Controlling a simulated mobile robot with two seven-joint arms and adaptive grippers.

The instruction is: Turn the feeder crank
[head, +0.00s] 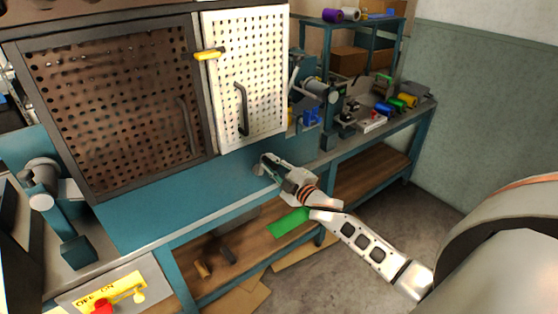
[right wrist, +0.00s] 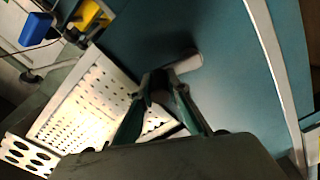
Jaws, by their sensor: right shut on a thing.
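My right gripper (head: 272,166) reaches in from the right to the teal front of the bench, just below the white perforated door. In the right wrist view its fingers (right wrist: 166,88) are closed together on a dark piece. A light grey round stub (right wrist: 187,63) stands out from the teal surface just beyond the fingertips. The dark piece and the stub look like parts of the feeder crank, but the fingers hide most of it and I cannot tell its angle. My left gripper is in neither view.
A white perforated door (head: 262,85) with a dark handle stands above the gripper, beside a brown perforated panel (head: 110,100). A teal machine (head: 318,90) and coloured spools (head: 408,100) are at the right. A yellow switch plate with a red button (head: 103,307) is at lower left.

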